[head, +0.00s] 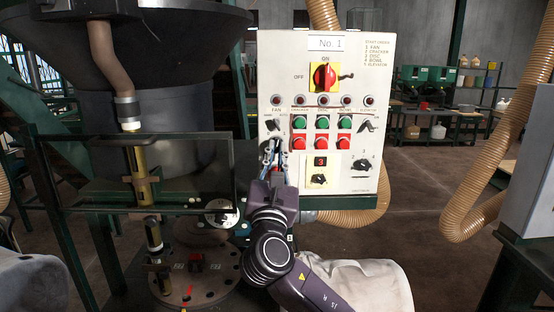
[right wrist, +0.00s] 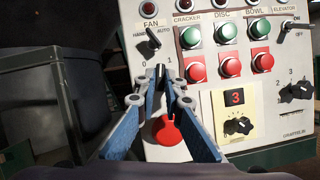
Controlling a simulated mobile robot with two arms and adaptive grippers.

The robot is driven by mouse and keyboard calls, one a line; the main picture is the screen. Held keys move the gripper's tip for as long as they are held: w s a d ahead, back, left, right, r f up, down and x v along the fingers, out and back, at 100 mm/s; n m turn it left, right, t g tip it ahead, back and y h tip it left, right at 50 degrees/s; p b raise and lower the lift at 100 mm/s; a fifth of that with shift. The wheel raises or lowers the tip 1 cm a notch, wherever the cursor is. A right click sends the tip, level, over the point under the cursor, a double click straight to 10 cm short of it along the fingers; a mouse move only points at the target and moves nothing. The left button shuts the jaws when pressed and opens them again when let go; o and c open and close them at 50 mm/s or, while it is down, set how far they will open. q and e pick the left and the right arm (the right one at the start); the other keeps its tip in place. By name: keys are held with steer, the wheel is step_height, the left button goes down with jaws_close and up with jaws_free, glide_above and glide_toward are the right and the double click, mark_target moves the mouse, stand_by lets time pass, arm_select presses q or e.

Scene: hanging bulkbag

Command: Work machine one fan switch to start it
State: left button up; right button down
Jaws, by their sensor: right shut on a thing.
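The off-white control panel (head: 350,80) marked No. 1 stands in the middle of the head view. My right gripper (head: 273,145) is in front of this lower switch. In the right wrist view its blue fingertips (right wrist: 161,82) are shut on the switch, one on each side. The fingers partly hide the switch, and its exact setting is hard to tell. My left gripper is not in view.
Green and red buttons (head: 322,132) sit just right of the gripper. The red main switch (head: 325,76) is above. Ribbed hoses (head: 500,140) hang at the right. A framed glass panel (head: 90,178) stands at the left. A white sack (head: 360,285) lies below.

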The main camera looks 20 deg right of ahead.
steer(key=shift+r+m+g+h+b, duration=0.15)
steer(key=shift+m+g+h+b, duration=0.25)
steer(key=shift+m, duration=0.8)
steer(key=shift+r+m+g+h+b, duration=0.25)
steer(key=shift+m+h, duration=0.35)
steer(key=shift+m, duration=0.9)
steer(key=c, duration=2.1)
jaws_free()
steer(key=shift+w+f, duration=0.1)
steer(key=shift+o, duration=0.3)
steer(key=shift+f+g, duration=0.1)
steer(key=shift+g, duration=0.15)
steer(key=shift+w+f, duration=0.1)
steer(key=shift+f, duration=0.05)
steer(key=shift+a, duration=0.1)
steer(key=v, duration=1.2)
steer(key=shift+f, duration=0.1)
